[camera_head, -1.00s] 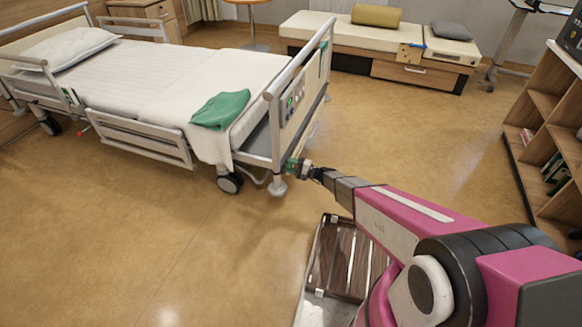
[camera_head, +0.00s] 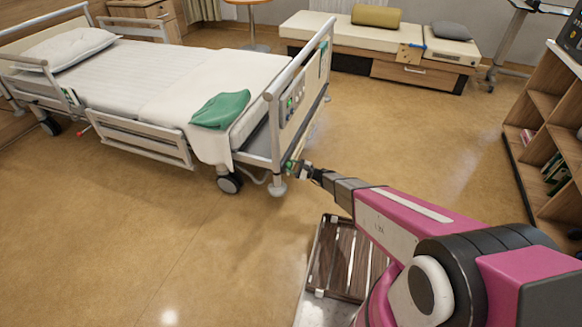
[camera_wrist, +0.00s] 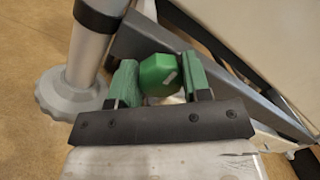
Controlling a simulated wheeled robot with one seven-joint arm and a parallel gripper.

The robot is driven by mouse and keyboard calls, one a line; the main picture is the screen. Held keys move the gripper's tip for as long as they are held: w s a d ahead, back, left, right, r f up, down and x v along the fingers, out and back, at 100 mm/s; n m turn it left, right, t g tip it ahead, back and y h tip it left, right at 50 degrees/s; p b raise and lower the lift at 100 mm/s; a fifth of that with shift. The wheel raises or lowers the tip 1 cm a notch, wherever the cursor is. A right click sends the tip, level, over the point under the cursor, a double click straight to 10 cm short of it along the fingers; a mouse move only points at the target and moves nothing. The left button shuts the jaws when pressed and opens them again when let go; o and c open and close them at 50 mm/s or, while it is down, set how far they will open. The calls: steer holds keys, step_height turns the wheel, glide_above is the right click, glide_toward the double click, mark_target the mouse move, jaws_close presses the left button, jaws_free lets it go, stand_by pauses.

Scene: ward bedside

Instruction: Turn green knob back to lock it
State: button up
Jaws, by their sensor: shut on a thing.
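In the head view my gripper (camera_head: 301,169) is at the bed's foot corner, small and hard to make out. The bed (camera_head: 180,78) has a white mattress and a grey metal frame.
A bed leg with a round grey foot (camera_wrist: 72,92) stands just left of the gripper. A castor wheel (camera_head: 230,183) is nearby. A green cloth (camera_head: 221,109) lies on the bed. A wooden shelf (camera_head: 545,130) stands at right. Open floor lies between.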

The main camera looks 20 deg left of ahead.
stand_by(0.3)
steer(key=o, duration=0.9)
steer(key=shift+d, duration=0.15)
steer(key=d, duration=0.3)
steer(key=d+f, duration=0.1)
steer(key=d, duration=0.6)
steer(key=shift+s+d+f, duration=0.15)
steer(key=shift+s+d, duration=0.1)
steer(key=shift+s, duration=0.15)
